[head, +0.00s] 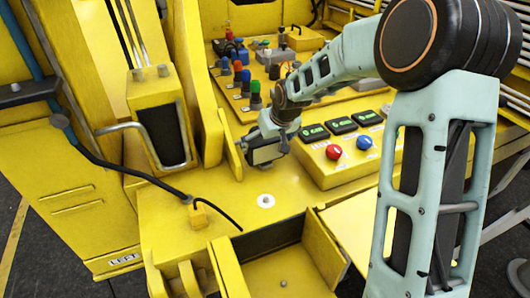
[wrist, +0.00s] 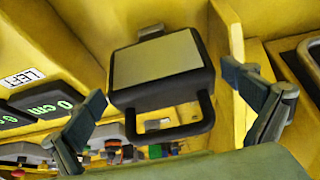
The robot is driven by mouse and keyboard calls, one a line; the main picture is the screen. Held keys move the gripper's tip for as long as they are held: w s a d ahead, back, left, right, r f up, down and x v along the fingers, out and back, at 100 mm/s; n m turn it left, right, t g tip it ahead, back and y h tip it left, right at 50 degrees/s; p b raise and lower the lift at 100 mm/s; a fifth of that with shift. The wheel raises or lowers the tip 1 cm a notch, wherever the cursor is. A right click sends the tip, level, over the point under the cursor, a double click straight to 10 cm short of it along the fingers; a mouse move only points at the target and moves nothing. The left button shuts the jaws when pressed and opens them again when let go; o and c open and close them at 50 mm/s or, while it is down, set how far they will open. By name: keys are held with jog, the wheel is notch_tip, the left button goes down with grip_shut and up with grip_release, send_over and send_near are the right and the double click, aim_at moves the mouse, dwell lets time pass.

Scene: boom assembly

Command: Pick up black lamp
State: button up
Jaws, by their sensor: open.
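The black lamp (wrist: 160,72) fills the middle of the wrist view. It has a dark square body, a grey panel and a black loop handle on the near side. My gripper (wrist: 165,100) is open, with one finger left and one right of the lamp. Both fingers look apart from it, and the handle lies on the near side, toward the palm. In the head view the lamp (head: 266,154) shows as a small dark block by the yellow upright, just under my gripper (head: 265,136). My gripper partly hides it there, and I cannot tell how the lamp is held up.
A yellow panel with green displays (head: 342,125), a red button (head: 333,152) and a blue button (head: 364,142) stands to the right. Coloured levers (head: 241,78) stand behind. A yellow upright wall (head: 205,90) is close on the left. A black cable (head: 150,180) lies at the front left.

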aim_at(265, 148)
jog(key=shift+p+x, duration=0.4)
jog(key=shift+x, duration=2.4)
jog(key=shift+s+d+f, duration=0.1)
jog(key=shift+s, duration=0.05)
jog(key=shift+c, duration=0.3)
jog(key=c, duration=1.5)
jog(key=shift+c, duration=1)
jog(key=shift+r, duration=0.3)
